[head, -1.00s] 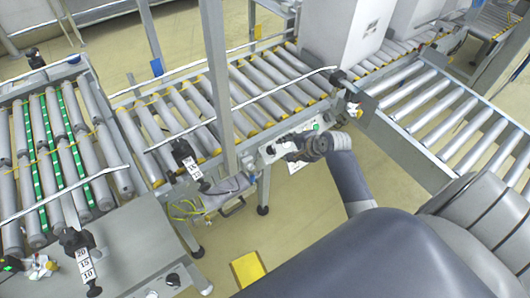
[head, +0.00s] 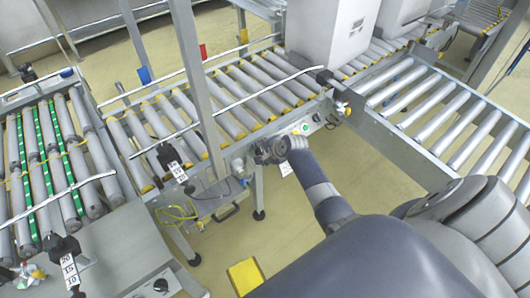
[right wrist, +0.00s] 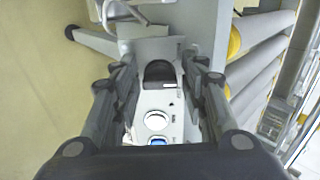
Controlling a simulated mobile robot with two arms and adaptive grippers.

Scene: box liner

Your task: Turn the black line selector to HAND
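The black selector (right wrist: 160,72) is a dark rounded knob on a pale control panel (right wrist: 143,98) in the right wrist view. It lies between the fingertips of my right gripper (right wrist: 158,68), which look apart, with a gap on each side. Its pointer position cannot be read. In the head view my right gripper (head: 268,151) is at the conveyor's side panel, left of a green button (head: 305,128), and hides the selector there. My left gripper is not in view.
A white button (right wrist: 156,120) and a blue button (right wrist: 157,141) sit near the selector. A grey upright post (head: 203,90) stands left of the gripper. A red-and-yellow switch (head: 343,107) is to the right. A yellow block (head: 245,276) lies on the floor.

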